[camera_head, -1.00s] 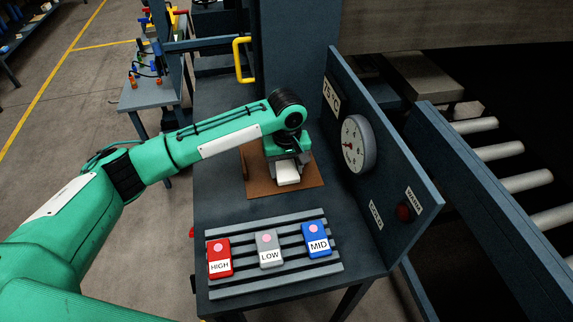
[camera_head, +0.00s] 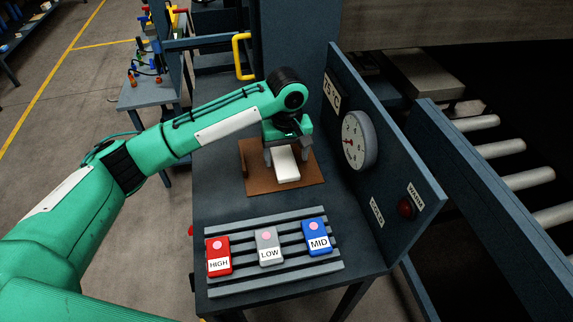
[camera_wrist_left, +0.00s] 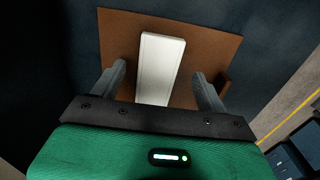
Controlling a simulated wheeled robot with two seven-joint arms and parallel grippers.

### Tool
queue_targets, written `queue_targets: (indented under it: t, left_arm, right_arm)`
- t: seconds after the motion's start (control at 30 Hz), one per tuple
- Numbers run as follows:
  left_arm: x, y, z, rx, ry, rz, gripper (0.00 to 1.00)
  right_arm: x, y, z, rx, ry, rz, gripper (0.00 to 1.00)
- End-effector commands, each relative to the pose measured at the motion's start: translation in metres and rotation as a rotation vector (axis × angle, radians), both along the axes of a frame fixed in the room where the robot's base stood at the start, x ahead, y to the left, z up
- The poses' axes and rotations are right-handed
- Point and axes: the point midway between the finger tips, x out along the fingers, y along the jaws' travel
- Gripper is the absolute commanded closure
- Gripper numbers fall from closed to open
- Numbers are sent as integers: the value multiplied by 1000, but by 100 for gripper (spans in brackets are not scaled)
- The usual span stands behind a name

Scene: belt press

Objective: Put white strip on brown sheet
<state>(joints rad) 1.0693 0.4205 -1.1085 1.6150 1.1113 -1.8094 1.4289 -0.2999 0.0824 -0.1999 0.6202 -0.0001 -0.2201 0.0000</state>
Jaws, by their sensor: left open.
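The white strip (camera_head: 286,165) lies on the brown sheet (camera_head: 260,181) on the dark workbench. In the left wrist view the strip (camera_wrist_left: 160,65) lies flat on the sheet (camera_wrist_left: 120,40), with brown showing on both sides. My left gripper (camera_head: 287,158) is open above the strip. In the left wrist view its fingers (camera_wrist_left: 163,85) stand apart on either side of the strip, with gaps between. The strip's near end is partly hidden by the gripper body there. My right gripper is not in view.
A slatted rack (camera_head: 275,278) at the bench front holds a red HIGH block (camera_head: 219,256), a grey LOW block (camera_head: 269,247) and a blue MID block (camera_head: 317,238). An upright panel (camera_head: 385,160) with a round gauge (camera_head: 359,139) stands close right of the sheet. Rollers lie beyond.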

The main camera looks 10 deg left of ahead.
Motion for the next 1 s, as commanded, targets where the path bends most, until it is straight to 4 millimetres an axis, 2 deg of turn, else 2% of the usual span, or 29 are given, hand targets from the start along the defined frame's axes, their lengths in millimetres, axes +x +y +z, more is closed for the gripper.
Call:
queue_targets:
  t: [0.2, 0.4, 0.6, 1.0]
  left_arm:
    - [1, -1, 46, -3, -3, -1, 24]
    - [0, -1, 74, -1, 0, -1, 24]
    - [0, -1, 82, -1, 0, 0, 24]
    - [0, -1, 82, -1, 0, -1, 24]
  right_arm:
    - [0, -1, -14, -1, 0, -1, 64]
    - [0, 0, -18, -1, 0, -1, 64]
    - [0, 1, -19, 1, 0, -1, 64]
    - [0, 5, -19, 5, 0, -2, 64]
